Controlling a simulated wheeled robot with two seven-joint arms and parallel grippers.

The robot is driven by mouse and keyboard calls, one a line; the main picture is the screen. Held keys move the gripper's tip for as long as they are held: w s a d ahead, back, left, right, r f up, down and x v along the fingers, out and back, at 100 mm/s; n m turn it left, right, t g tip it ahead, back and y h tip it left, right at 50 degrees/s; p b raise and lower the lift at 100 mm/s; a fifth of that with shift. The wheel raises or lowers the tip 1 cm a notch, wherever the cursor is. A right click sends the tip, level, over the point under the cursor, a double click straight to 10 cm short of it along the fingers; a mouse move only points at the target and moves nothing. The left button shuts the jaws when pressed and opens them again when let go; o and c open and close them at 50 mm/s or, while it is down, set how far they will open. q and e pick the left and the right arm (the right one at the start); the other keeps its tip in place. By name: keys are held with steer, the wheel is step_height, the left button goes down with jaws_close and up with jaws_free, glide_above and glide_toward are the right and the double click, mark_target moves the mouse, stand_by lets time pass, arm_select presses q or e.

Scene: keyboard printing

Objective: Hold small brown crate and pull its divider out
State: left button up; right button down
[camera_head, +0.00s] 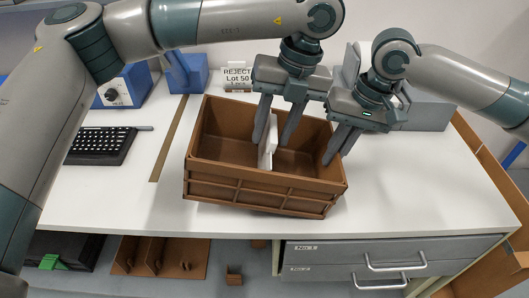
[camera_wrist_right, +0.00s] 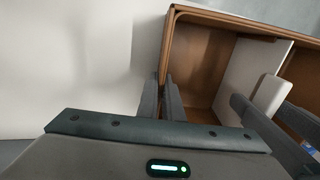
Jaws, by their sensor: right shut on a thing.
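The small brown crate (camera_head: 250,188) stands near the table's front edge, turned a little. A white divider (camera_head: 267,150) stands upright inside it, crossing its middle; it also shows in the right wrist view (camera_wrist_right: 250,72), with a raised white grip piece (camera_wrist_right: 268,97). My right gripper (camera_head: 338,158) is shut on the crate's right end wall, with one finger on each side of it. My left gripper (camera_head: 274,138) is over the crate, its fingers spread apart around the upper part of the divider. It looks open; contact with the divider cannot be made out.
A black keyboard (camera_head: 100,146) and a brown strip (camera_head: 168,140) lie at left. Blue devices (camera_head: 125,88) and a REJECT sign (camera_head: 237,76) stand behind. A grey box (camera_head: 425,112) is at back right. The table is clear right of the crate. Drawers (camera_head: 390,262) are below.

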arm_select(q)
jaws_close()
arm_select(e)
steer(key=shift+r, duration=0.1)
arm_select(q)
steer(key=shift+r, duration=0.2)
steer(key=v, duration=1)
stand_by(1.6)
steer(key=shift+d+r, duration=0.1)
steer(key=shift+r, duration=0.1)
steer(key=v, duration=0.3)
steer(key=shift+d+r, duration=0.15)
steer(key=shift+r, duration=0.25)
stand_by(0.9)
